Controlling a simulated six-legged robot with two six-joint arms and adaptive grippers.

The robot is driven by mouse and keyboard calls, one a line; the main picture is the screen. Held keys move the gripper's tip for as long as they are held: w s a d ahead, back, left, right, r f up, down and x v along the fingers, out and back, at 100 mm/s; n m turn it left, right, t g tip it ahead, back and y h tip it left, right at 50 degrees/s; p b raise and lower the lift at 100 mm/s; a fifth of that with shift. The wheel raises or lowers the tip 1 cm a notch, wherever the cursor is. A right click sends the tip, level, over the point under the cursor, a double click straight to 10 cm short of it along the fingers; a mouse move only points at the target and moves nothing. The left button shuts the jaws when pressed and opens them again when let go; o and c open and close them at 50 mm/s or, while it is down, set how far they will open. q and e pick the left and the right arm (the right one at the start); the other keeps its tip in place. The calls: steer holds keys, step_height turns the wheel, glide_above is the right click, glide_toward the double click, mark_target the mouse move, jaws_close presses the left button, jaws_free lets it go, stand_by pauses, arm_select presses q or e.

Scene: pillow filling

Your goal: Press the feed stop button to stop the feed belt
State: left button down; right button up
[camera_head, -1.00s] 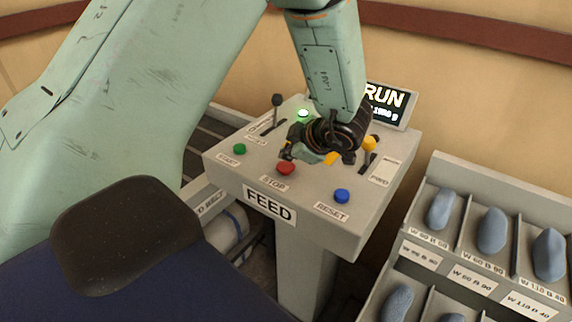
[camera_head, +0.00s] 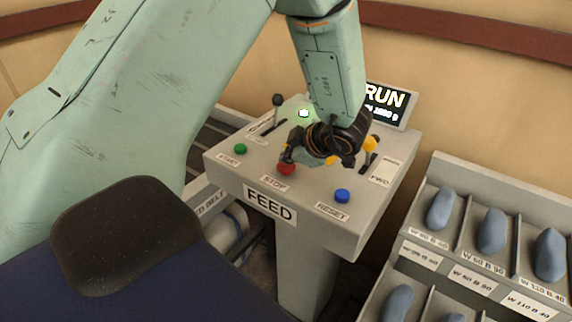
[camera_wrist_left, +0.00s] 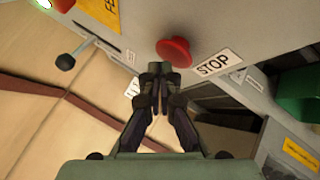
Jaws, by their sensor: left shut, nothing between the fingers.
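The red stop button (camera_head: 286,169) sits on the sloped top of the feed console (camera_head: 240,178), above its STOP label. In the left wrist view the red button (camera_wrist_left: 174,52) is just beyond my closed fingertips. My left gripper (camera_head: 288,155) is shut and empty, with its fingertips right at the button's back edge in the head view. Whether they touch it, I cannot tell. The display (camera_head: 388,104) reads RUN, and a green lamp (camera_head: 304,113) is lit. My right gripper is not in view.
A green start button (camera_head: 240,149) is left of the stop button, and a blue reset button (camera_head: 342,196) is to its right. A black-knobbed lever (camera_head: 277,101) and a yellow-knobbed lever (camera_head: 370,144) stand on the console. A rack (camera_head: 480,178) of blue-grey pillows is at the right.

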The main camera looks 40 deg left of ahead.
mark_target(288, 167)
arm_select(q)
steer(key=shift+f, duration=0.55)
stand_by(0.5)
stand_by(0.4)
steer(key=shift+r+p, duration=0.95)
steer(key=shift+r, duration=0.05)
step_height(288, 167, up, 5)
steer(key=p, duration=0.5)
steer(key=shift+r, duration=0.1)
stand_by(0.4)
